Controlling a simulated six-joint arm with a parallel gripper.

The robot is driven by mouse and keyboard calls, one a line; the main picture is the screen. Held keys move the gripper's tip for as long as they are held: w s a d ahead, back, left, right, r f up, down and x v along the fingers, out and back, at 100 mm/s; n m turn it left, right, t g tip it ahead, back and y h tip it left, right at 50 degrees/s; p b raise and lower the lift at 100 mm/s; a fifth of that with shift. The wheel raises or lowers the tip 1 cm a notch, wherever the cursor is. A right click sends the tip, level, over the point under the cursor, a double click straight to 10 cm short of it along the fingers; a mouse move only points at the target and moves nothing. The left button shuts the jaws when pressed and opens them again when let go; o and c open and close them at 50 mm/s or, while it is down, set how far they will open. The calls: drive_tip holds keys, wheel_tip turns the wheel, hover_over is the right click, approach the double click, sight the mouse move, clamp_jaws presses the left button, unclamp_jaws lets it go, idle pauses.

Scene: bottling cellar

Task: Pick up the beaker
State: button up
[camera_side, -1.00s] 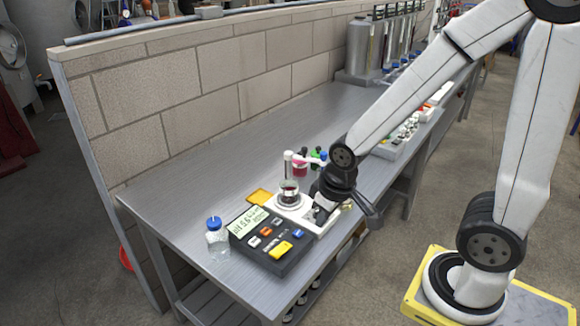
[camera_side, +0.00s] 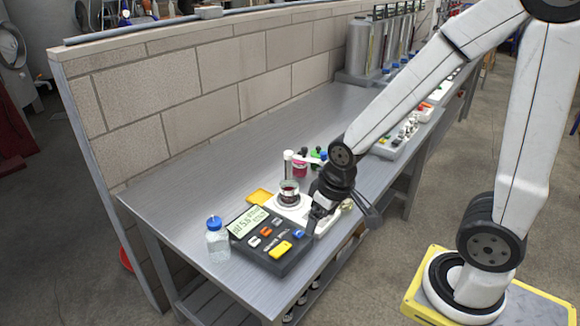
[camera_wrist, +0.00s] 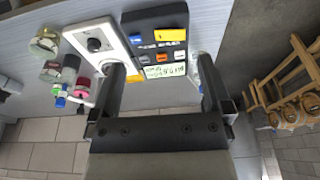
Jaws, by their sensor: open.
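The beaker (camera_side: 289,190) is a small clear glass with dark red liquid. It stands upright on the round plate of a white stirrer (camera_side: 325,224) in the side view. My gripper (camera_side: 343,214) is just to the right of the beaker, low over the stirrer's right end, and looks apart from the beaker. In the wrist view my gripper (camera_wrist: 160,72) has its two fingers wide apart with nothing held between them. I cannot make out the beaker clearly there; the left finger covers part of the stirrer (camera_wrist: 93,42).
A dark meter (camera_side: 270,243) with a display stands left of the stirrer. A clear bottle with a blue cap (camera_side: 217,243) stands at its left. Small capped bottles (camera_side: 301,167) are behind the beaker. The bench (camera_side: 215,170) is bare toward the brick wall (camera_side: 200,88).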

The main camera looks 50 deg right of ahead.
drive_tip(key=w+d+f+m+t+y, duration=0.25)
drive_tip(key=w+d+m+y, duration=0.25)
drive_tip(key=w+d+m, duration=0.65)
drive_tip(key=w+d+f+m+t+y, duration=0.1)
drive_tip(key=w+d+m+t+y, duration=0.55)
drive_tip(key=m, duration=0.85)
drive_tip(key=g+h, duration=0.1)
drive_tip(key=g, duration=0.2)
approach(281, 190)
drive_tip(key=shift+w+a+f, duration=0.2)
drive_tip(key=shift+w+a, duration=0.15)
drive_tip(key=shift+w, duration=0.25)
drive_tip(key=shift+w+a+f, duration=0.2)
drive_tip(key=shift+w+a, duration=0.15)
drive_tip(key=shift+w, duration=0.25)
drive_tip(key=shift+f, duration=0.1)
drive_tip(key=shift+f, duration=0.6)
drive_tip(key=shift+t, duration=0.3)
drive_tip(key=shift+x, duration=2.45)
drive_tip(key=shift+h, duration=0.25)
